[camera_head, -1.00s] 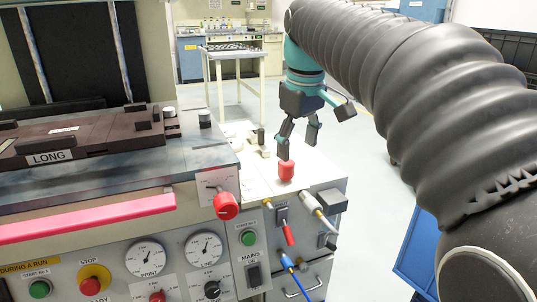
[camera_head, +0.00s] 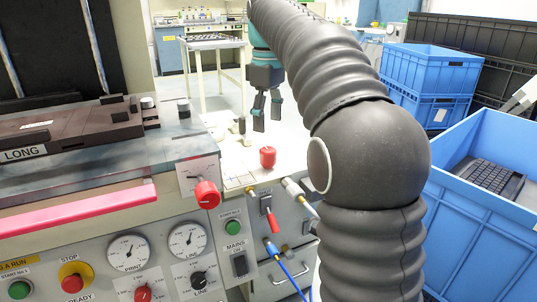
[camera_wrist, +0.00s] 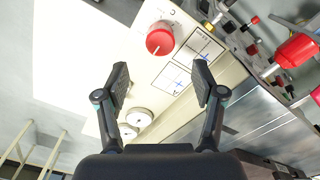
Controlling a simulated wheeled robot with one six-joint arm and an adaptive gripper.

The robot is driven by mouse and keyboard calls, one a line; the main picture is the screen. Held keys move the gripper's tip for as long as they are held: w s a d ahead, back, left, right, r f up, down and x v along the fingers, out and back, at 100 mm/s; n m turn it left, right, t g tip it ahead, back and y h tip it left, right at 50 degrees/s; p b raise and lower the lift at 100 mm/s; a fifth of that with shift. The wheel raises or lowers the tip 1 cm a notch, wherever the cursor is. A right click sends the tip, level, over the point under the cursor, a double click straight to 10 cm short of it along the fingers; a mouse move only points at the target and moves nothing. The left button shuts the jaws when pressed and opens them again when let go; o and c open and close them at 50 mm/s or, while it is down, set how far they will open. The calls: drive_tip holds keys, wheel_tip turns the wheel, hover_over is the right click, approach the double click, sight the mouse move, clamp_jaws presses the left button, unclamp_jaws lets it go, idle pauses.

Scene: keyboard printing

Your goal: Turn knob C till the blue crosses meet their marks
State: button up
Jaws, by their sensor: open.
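A red knob (camera_head: 267,157) stands on the cream top at the right end of the machine; it also shows in the wrist view (camera_wrist: 160,38). Two pale round knobs (camera_wrist: 138,117) lie nearer my gripper. My gripper (camera_head: 267,116) hangs above and behind the red knob, apart from it. Its fingers (camera_wrist: 161,82) are spread and empty.
Another red knob (camera_head: 207,194) sticks out of the front panel, near gauges, buttons and a blue cable (camera_head: 285,262). Blue crates (camera_head: 432,75) stand at the right; a nearer one holds a keyboard (camera_head: 490,177). A pale table (camera_head: 215,42) stands behind.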

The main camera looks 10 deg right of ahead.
sight(268, 149)
wheel_tip(268, 149, down, 8)
drive_tip(key=shift+f+b, duration=0.2)
drive_tip(key=shift+b, duration=0.65)
drive_tip(key=shift+c, duration=0.3)
drive_tip(key=c, duration=1.1)
